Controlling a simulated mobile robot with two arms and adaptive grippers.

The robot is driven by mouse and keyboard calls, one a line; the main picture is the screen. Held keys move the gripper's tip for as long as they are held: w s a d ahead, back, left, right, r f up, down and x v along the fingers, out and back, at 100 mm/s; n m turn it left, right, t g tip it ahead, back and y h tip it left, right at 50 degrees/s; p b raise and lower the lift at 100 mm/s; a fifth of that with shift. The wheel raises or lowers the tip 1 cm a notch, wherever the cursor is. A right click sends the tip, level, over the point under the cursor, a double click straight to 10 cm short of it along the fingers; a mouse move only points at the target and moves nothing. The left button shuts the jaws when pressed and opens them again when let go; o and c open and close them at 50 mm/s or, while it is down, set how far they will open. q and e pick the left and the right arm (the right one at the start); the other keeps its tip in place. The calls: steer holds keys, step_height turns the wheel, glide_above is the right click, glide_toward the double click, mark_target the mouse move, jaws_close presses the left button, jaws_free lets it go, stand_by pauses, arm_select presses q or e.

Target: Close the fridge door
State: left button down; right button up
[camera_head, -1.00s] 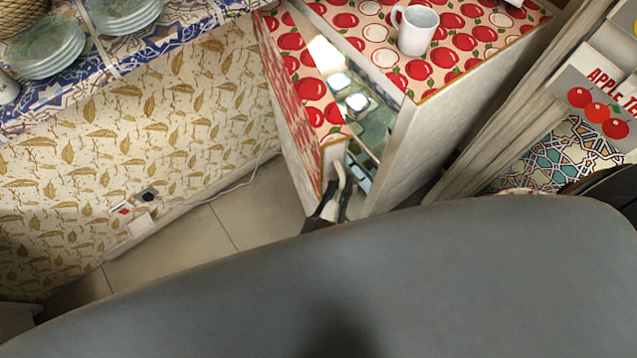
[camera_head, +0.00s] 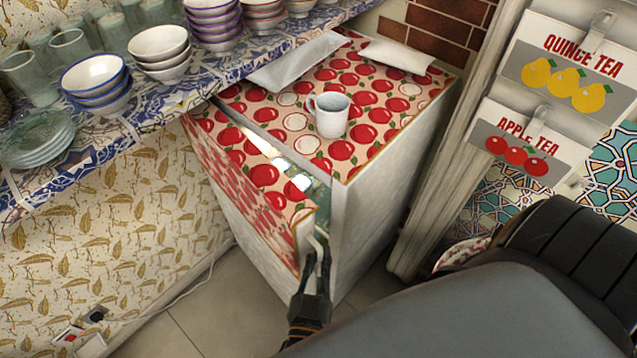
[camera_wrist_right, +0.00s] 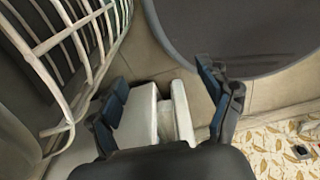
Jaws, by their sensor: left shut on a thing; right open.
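The fridge (camera_head: 392,185) has white sides and a red-apple pattern on its top. Its apple-patterned door (camera_head: 240,190) stands ajar, with a gap showing part of the interior (camera_head: 312,188). A pale handle (camera_head: 318,243) is at the door's free edge. My left gripper (camera_head: 316,262) is shut on the handle. Its fingertips are partly hidden against the handle. My right gripper (camera_wrist_right: 168,100) is open in the right wrist view, with nothing held between its fingers.
A white mug (camera_head: 331,115) stands on the fridge top. A patterned shelf (camera_head: 150,120) with bowls, glasses and plates runs along the left. Tea boxes (camera_head: 520,140) hang at right. A white rack (camera_wrist_right: 65,45) is beside my right gripper. Tiled floor (camera_head: 200,310) shows below.

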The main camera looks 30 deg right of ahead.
arm_select(q)
steer(key=c, duration=1.4)
jaws_free()
steer(key=shift+s+d+f, duration=0.1)
steer(key=shift+s+f, duration=0.2)
steer(key=shift+s, duration=0.05)
steer(key=shift+r, duration=0.2)
steer(key=v, duration=1.2)
